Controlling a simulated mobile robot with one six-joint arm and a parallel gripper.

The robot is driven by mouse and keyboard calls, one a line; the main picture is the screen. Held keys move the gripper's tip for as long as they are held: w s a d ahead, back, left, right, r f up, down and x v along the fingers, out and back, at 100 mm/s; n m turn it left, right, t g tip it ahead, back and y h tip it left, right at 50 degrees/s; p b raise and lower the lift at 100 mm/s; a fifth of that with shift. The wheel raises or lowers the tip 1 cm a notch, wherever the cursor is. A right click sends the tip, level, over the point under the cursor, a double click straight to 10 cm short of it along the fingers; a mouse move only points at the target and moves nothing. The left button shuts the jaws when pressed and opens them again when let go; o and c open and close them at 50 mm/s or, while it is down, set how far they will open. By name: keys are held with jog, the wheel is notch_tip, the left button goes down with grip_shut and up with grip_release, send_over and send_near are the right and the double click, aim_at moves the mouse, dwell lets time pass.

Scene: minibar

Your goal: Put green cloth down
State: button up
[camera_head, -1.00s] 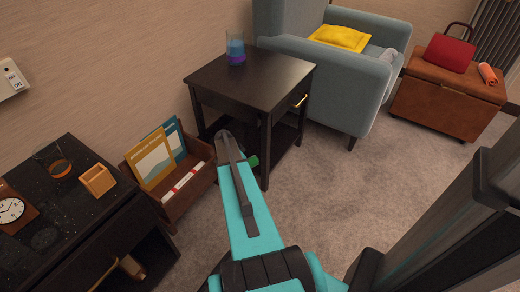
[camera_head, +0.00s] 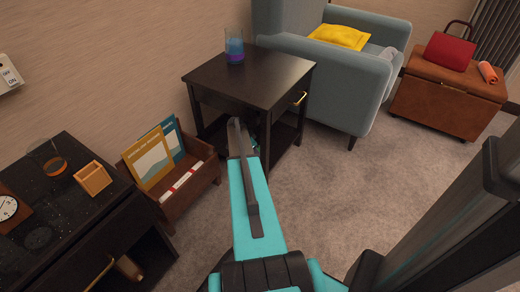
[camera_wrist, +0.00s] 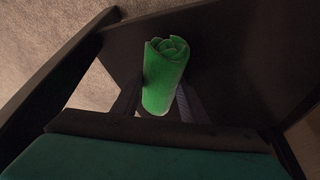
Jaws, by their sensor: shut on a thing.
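The green cloth (camera_wrist: 164,78) is a rolled bundle between my gripper's fingers in the wrist view. My gripper (camera_wrist: 158,105) is shut on it. In the head view my gripper (camera_head: 240,128) is at the front left of the dark side table (camera_head: 250,78), below its top, and the cloth is hidden behind my arm. In the wrist view a broad dark panel of furniture (camera_wrist: 225,50) lies behind the cloth. I cannot tell whether the cloth touches it.
A glass with blue and purple contents (camera_head: 235,48) stands at the table's back. A wooden magazine box (camera_head: 190,195) stands left of my arm, beside a black cabinet (camera_head: 75,235). A grey armchair (camera_head: 350,95) is behind right. Carpet (camera_head: 350,190) is clear at right.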

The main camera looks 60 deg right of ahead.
jog(key=shift+d, duration=0.65)
jog(key=d+b, duration=0.1)
jog(key=d+f+b, duration=0.1)
jog(key=d, duration=0.1)
jog(key=shift+d+f, duration=0.1)
jog(key=shift+f, duration=0.15)
jog(key=shift+f, duration=0.15)
jog(key=o, duration=1)
jog(key=shift+p+v, duration=0.5)
jog(key=shift+v, duration=0.25)
jog(key=w+a+p, duration=0.1)
jog(key=a, duration=0.2)
jog(key=w+a+p, duration=0.1)
jog(key=w+a, duration=0.1)
jog(key=a, duration=0.2)
jog(key=w+a, duration=0.1)
jog(key=a, duration=0.3)
jog(key=shift+w+p, duration=0.3)
jog(key=shift+p, duration=0.1)
